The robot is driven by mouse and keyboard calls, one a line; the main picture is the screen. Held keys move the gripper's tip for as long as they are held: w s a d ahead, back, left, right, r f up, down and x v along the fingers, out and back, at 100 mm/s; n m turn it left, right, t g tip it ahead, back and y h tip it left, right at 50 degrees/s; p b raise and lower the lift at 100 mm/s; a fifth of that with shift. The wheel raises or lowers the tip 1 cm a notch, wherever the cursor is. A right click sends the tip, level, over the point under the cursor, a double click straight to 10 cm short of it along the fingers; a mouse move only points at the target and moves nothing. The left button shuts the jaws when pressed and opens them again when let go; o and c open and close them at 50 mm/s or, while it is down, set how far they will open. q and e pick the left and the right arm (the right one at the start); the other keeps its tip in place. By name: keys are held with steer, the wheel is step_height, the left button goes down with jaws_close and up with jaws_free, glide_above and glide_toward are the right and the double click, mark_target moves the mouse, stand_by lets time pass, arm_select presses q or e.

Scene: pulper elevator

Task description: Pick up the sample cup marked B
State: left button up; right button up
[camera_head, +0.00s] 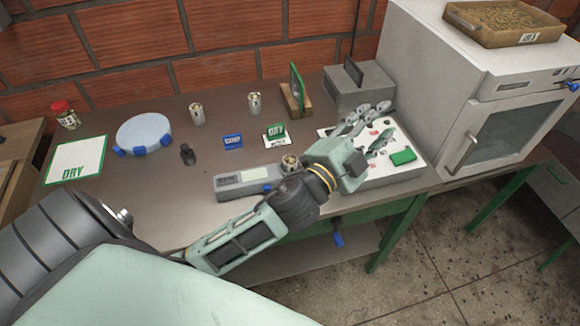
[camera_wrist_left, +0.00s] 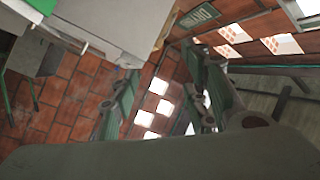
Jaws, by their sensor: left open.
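Several small metal cups stand on the table: one at the back left (camera_head: 197,114), one to its right (camera_head: 254,103), and one on the grey meter (camera_head: 290,163) near the front. I cannot read their markings, so I cannot tell which is B. My left gripper (camera_head: 380,124) is open above the white panel at the table's right side, to the right of all three cups. In the left wrist view its spread fingers (camera_wrist_left: 165,100) hold nothing; brick wall and bright openings show beyond. My right gripper is out of view.
The grey meter (camera_head: 235,184) lies at the front. A grey box (camera_head: 362,87) and a green-framed stand (camera_head: 297,90) are behind my gripper. A white oven (camera_head: 430,80) stands to the right. A blue-footed round dish (camera_head: 144,132) and red-lidded jar (camera_head: 66,115) are left.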

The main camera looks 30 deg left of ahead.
arm_select(q)
steer(key=d+r+m+g+h, duration=0.1)
steer(key=d+r+m+h, duration=0.5)
steer(key=d+m+h, duration=0.4)
steer(key=s+d+f+m+g+h, duration=0.1)
steer(key=s+d+m+g+h, duration=0.3)
steer(key=m+g, duration=0.55)
steer(key=m+g+y, duration=1)
steer(key=y, duration=0.8)
glide_above(289, 158)
steer(key=f, duration=1.6)
steer(key=shift+w+d, duration=0.25)
steer(key=shift+w, duration=0.15)
steer(key=shift+s+a+f, duration=0.1)
steer(key=shift+s+a, duration=0.05)
steer(key=shift+a, duration=0.2)
step_height(289, 158, down, 6)
steer(key=p, duration=0.3)
steer(key=shift+s+d+f, duration=0.15)
steer(key=shift+f, duration=0.5)
jaws_close()
